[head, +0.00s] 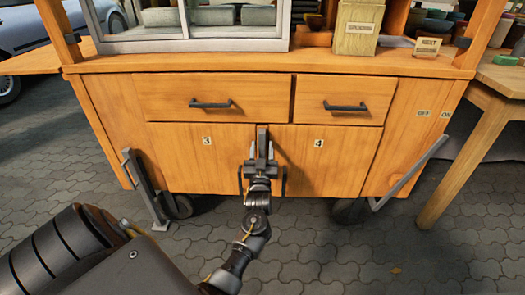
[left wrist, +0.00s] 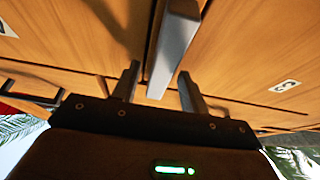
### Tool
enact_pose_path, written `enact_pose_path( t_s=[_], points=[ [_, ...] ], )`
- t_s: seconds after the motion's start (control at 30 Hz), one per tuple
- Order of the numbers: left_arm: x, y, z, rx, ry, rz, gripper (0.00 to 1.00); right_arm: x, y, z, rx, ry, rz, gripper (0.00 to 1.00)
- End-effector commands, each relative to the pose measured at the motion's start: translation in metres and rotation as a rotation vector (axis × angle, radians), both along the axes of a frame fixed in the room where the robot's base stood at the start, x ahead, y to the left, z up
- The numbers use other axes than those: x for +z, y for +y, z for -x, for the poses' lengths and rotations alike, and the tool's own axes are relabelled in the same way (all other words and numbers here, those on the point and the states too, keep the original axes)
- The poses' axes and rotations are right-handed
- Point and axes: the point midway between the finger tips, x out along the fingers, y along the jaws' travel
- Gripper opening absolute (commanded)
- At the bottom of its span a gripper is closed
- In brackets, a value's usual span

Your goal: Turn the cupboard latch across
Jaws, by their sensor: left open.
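The cupboard latch (head: 262,133) is a grey metal bar standing upright over the seam between the doors marked 3 (head: 207,141) and 4 (head: 319,143). My left gripper (head: 262,153) is in front of the latch's lower part and hides some of it. In the left wrist view the latch (left wrist: 174,45) runs down between the two fingers of the left gripper (left wrist: 158,72), with a gap visible on both sides. The left gripper is open and not clamped on it. Whether a finger touches the latch cannot be told. My right gripper is not in view.
Two drawers with dark handles (head: 211,104) (head: 346,106) sit above the doors. A grey metal bar (head: 146,188) stands at the left end, and another (head: 410,171) slants at the right. A wooden table (head: 499,82) stands at right. Paving in front is clear.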

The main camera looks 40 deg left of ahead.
Motion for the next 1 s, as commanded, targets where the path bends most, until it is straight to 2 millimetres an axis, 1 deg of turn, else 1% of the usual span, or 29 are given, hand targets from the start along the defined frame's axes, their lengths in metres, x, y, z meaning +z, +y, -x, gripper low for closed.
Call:
enact_pose_path(
  t_s=[0.3, 0.37, 0.6, 0.63, 0.67, 1.0],
  points=[
    [0.0012, 0.0017, -0.0024, 0.000, 0.000, 0.000, 0.44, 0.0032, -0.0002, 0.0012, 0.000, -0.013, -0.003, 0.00],
    [0.0012, 0.0016, -0.0024, 0.000, 0.000, 0.000, 0.37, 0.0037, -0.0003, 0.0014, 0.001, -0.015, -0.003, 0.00],
    [0.0011, 0.0012, -0.0024, -0.001, 0.001, 0.000, 0.06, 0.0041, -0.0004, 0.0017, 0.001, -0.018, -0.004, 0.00],
    [0.0011, 0.0012, -0.0024, -0.001, 0.000, 0.000, 0.02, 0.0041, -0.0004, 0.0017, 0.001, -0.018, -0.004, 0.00],
    [0.0011, 0.0011, -0.0024, -0.001, 0.000, 0.000, 0.00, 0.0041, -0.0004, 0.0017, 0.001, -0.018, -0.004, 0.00],
    [0.0039, 0.0005, -0.0026, -0.002, 0.036, -0.046, 0.00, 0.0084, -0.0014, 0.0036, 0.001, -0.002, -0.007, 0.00]
  ],
)
